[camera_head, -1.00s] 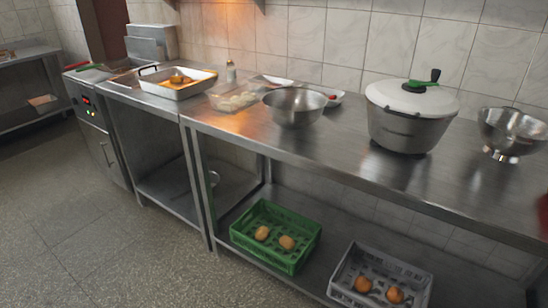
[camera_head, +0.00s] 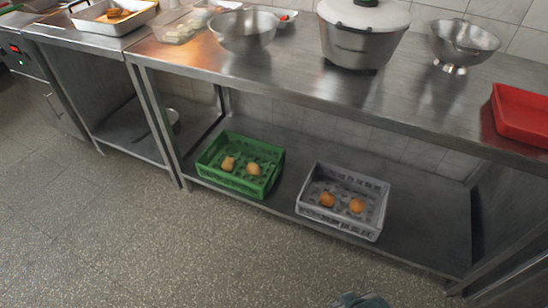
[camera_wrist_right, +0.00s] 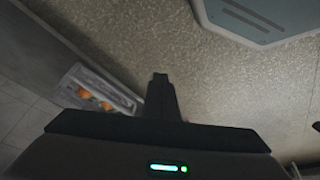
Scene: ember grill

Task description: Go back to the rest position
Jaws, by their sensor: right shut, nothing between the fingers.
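My right gripper (camera_wrist_right: 160,80) shows in the right wrist view with its fingers together and nothing between them. It is over the speckled floor, apart from the bench and the crates. In the head view neither gripper can be made out; only a small grey-blue part, which I take as mine, shows at the bottom edge. My left gripper is not in view.
The steel bench (camera_head: 400,105) holds a lidded pot (camera_head: 355,45), a bowl (camera_head: 243,32), a colander (camera_head: 462,45) and a red tray (camera_head: 520,115). A green crate (camera_head: 240,180) and grey crate (camera_head: 345,220) stand on its lower shelf. The floor (camera_head: 200,250) in front is clear.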

